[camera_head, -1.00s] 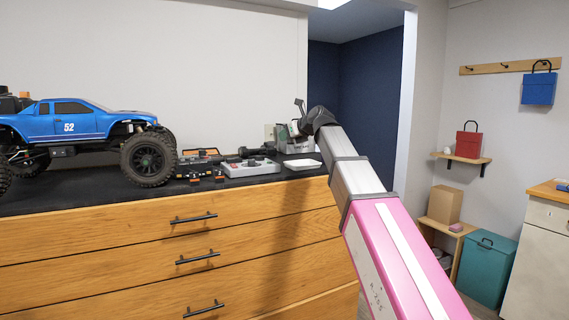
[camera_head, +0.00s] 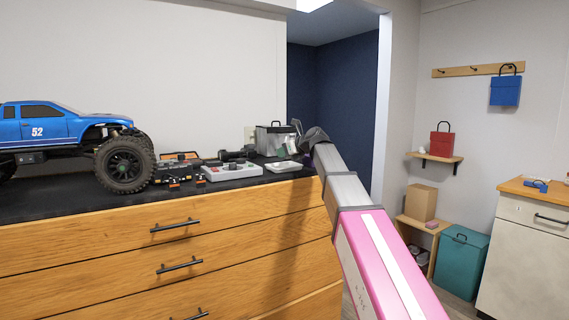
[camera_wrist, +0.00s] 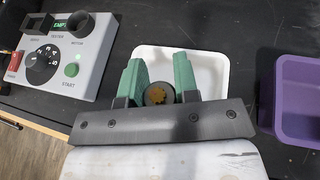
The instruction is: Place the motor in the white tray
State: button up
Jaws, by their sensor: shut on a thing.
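The motor (camera_wrist: 157,94) shows end-on in the wrist view as a dark round body with a gold-coloured centre. My gripper (camera_wrist: 160,75) is shut on it, with a green finger on each side. The white tray (camera_wrist: 213,62) lies beyond and below the fingers, and the motor overlaps its near part in the picture. I cannot tell how high above the tray the motor is. In the head view the white tray (camera_head: 284,167) sits at the right end of the black worktop, next to my wrist. The motor cannot be made out there.
A grey tester box (camera_wrist: 72,50) with knobs and a green button stands left of the tray; the head view shows it too (camera_head: 232,172). A purple bin (camera_wrist: 298,134) is close on the right. A blue truck (camera_head: 60,126) stands far left. A grey container (camera_head: 273,137) is behind the tray.

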jog(key=shift+f, duration=2)
jog(key=o, duration=1)
jog(key=shift+f, duration=0.1)
jog(key=shift+c, duration=0.2)
jog(key=v, duration=1.2)
